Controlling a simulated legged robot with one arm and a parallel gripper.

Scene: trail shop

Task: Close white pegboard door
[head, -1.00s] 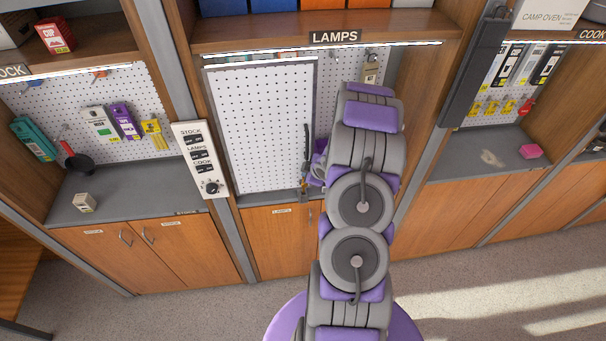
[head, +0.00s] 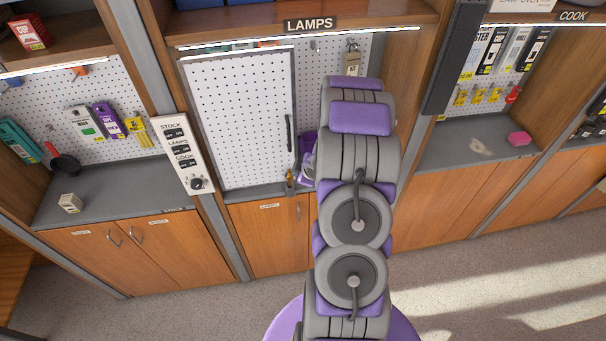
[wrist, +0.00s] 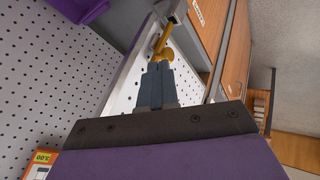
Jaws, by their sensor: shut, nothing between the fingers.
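The white pegboard door (head: 240,120) stands in the LAMPS bay, swung partly out from the bay's back pegboard. A dark upright handle (head: 289,132) is near its right edge. In the wrist view the door (wrist: 122,100) shows as a slanted white panel with a metal edge. My gripper (wrist: 156,72) is shut and empty, its grey-blue fingers together in front of the door panel. A brass-coloured piece (wrist: 162,45) is just beyond the fingertips; I cannot tell whether they touch. In the head view my arm hides most of the gripper, near the door's lower right corner.
A switch panel (head: 183,155) is on the post beside the door. The back pegboard (head: 318,65) holds packaged goods. Wooden cabinets (head: 265,240) stand below; open floor (head: 465,260) is in front.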

